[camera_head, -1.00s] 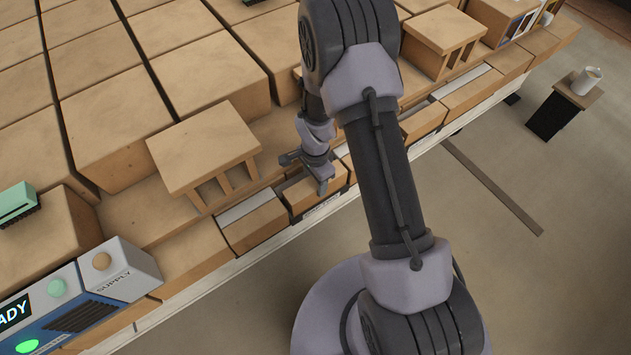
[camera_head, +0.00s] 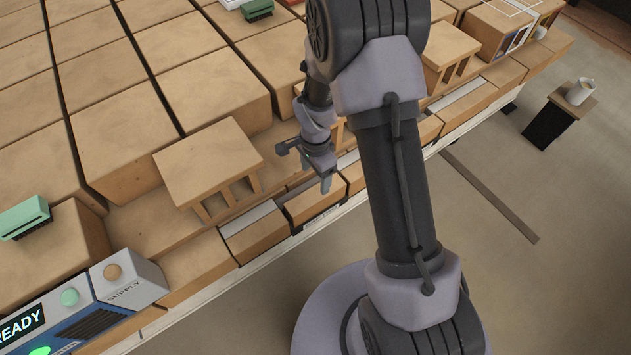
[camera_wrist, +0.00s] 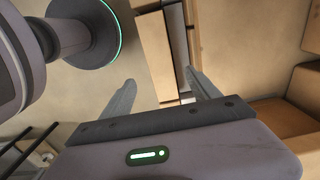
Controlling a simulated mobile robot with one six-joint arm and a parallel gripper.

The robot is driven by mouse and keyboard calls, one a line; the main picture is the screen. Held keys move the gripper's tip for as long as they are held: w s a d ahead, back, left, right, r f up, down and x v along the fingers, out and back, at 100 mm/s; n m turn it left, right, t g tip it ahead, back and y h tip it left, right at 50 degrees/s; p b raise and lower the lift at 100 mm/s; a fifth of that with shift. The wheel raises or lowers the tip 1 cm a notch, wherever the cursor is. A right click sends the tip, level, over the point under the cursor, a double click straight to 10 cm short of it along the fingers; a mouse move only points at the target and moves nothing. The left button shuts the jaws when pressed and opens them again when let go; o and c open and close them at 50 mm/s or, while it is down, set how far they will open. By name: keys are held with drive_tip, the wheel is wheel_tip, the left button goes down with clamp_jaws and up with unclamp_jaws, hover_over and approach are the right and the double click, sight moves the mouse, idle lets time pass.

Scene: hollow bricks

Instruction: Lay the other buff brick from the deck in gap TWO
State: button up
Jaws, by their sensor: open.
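A buff brick (camera_head: 312,202) lies in the front row at the deck's edge, above a dark label too small to read. My gripper (camera_head: 308,166) is open just above it; its fingertips look clear of it. In the wrist view my spread fingers (camera_wrist: 162,88) hold nothing, and a buff brick (camera_wrist: 153,52) shows beyond them. Buff bricks lie to the left (camera_head: 252,232) and right (camera_head: 425,130) in that row. A slotted block (camera_head: 208,165) stands behind the row, and another (camera_head: 450,52) is at the upper right. My arm hides part of the row.
Large buff blocks (camera_head: 120,155) fill the deck behind. A grey-blue supply console (camera_head: 120,290) with a READY display is at lower left. A green item (camera_head: 25,218) sits on a block. A small stand with a mug (camera_head: 580,92) is on the floor at right.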

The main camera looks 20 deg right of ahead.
drive_tip(key=s+a+r+n+t, duration=0.1)
drive_tip(key=s+r+n+t, duration=0.15)
drive_tip(key=r, duration=0.85)
drive_tip(key=s+r+n+t, duration=0.1)
drive_tip(key=s+r+n, duration=0.15)
drive_tip(key=r, duration=0.95)
drive_tip(key=s+a+r+n+t+y, duration=0.1)
drive_tip(key=s+r+n, duration=0.1)
drive_tip(key=s+r, duration=0.2)
drive_tip(key=s+a+r+n+t+y, duration=0.1)
drive_tip(key=s+r, duration=0.4)
drive_tip(key=s, duration=0.5)
drive_tip(key=shift+a+r+n, duration=0.3)
drive_tip(key=shift+a+n, duration=0.15)
drive_tip(key=shift+n, duration=0.55)
